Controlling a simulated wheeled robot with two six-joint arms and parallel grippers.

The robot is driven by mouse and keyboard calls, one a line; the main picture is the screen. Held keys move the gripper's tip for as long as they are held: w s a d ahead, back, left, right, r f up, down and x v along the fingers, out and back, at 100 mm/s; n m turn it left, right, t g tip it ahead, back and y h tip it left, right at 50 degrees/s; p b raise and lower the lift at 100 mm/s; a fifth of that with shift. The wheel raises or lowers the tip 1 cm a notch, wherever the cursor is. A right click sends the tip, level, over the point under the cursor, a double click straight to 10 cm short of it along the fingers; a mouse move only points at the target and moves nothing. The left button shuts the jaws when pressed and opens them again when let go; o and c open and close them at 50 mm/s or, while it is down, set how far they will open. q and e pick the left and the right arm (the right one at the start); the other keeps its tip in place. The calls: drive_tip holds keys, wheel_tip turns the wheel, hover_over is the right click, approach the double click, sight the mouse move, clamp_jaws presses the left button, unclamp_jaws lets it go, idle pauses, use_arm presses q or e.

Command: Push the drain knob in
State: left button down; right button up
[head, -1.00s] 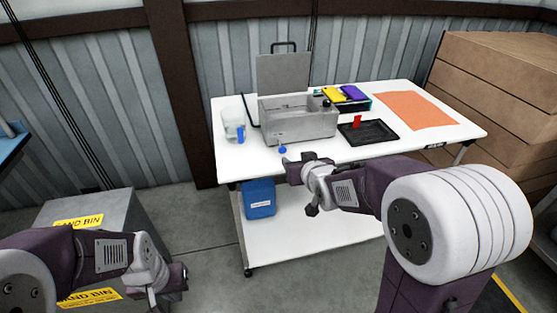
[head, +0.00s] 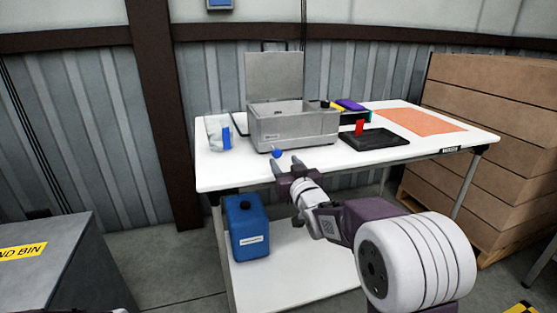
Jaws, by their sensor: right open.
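The drain knob (head: 277,153) is a small blue round knob at the lower front left of a grey metal box (head: 297,128) with its lid (head: 274,78) raised. The box stands on the white table (head: 225,178). My right gripper (head: 286,165) is open and empty at the table's front edge, just in front of the knob. Its fingertips point toward the knob and box. I cannot tell whether a finger touches the knob, or how far out the knob stands. My left gripper is out of view.
A clear container (head: 216,133) with a blue part stands left of the box. A black tray (head: 374,139) with a red item (head: 359,127) and an orange mat (head: 417,121) lie to the right. A blue canister (head: 247,227) stands on the lower shelf.

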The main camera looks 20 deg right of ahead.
sight(278, 154)
drive_tip(key=w, duration=0.6)
drive_tip(key=shift+w+a+f+b, duration=0.1)
drive_tip(key=shift+w+a+b, duration=0.1)
drive_tip(key=shift+b, duration=0.15)
clamp_jaws()
idle(0.9)
